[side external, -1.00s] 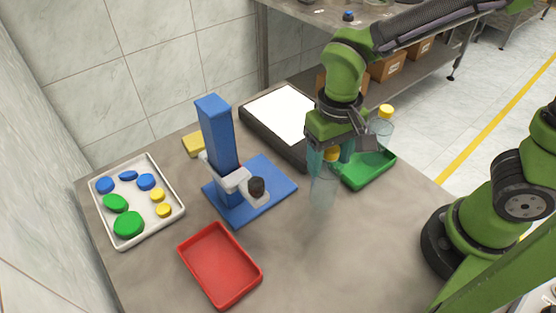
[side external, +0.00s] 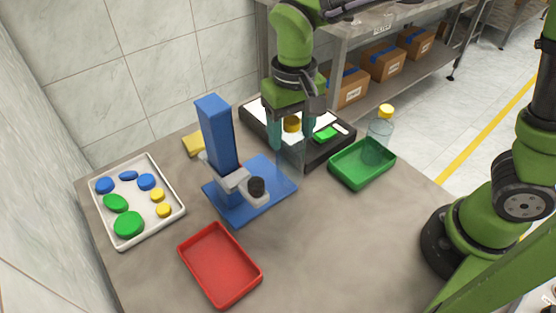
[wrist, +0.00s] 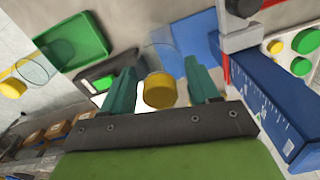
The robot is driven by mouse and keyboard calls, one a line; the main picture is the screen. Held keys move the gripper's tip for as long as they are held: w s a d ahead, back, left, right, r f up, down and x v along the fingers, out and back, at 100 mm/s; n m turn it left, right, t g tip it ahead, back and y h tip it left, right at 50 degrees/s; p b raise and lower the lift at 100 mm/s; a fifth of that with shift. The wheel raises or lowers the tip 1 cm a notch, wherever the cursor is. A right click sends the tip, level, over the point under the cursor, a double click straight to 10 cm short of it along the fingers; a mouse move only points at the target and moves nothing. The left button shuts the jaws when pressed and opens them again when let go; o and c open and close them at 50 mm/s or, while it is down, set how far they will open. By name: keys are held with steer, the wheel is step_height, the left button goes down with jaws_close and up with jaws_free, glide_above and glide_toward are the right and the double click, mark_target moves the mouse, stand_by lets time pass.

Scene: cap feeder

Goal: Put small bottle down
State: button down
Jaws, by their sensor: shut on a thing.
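The small clear bottle with a yellow cap (side external: 291,124) is between the teal fingers of my gripper (side external: 289,135), upright just below the cap. Its see-through body hangs near the back right corner of the blue stand's base (side external: 262,190), in front of the black-framed light panel (side external: 322,157). I cannot tell whether its bottom touches anything. In the wrist view, the yellow cap (wrist: 160,91) sits between the fingertips (wrist: 163,80), which are shut on the bottle. A second clear bottle with a yellow cap (side external: 386,111) stands in the green tray (side external: 347,181) at the right.
The blue stand's column (side external: 217,135) and its dark-tipped arm (side external: 256,187) rise left of my gripper. A red tray (side external: 213,297) is empty at the front. A white tray (side external: 171,220) of coloured caps lies left. The table's front right is clear.

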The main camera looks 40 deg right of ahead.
steer(key=w+a+f, duration=0.3)
steer(key=w+f, duration=0.1)
steer(key=w, duration=0.2)
steer(key=shift+w+a, duration=0.2)
steer(key=shift+f, duration=0.2)
steer(key=shift+c, duration=1.3)
jaws_free()
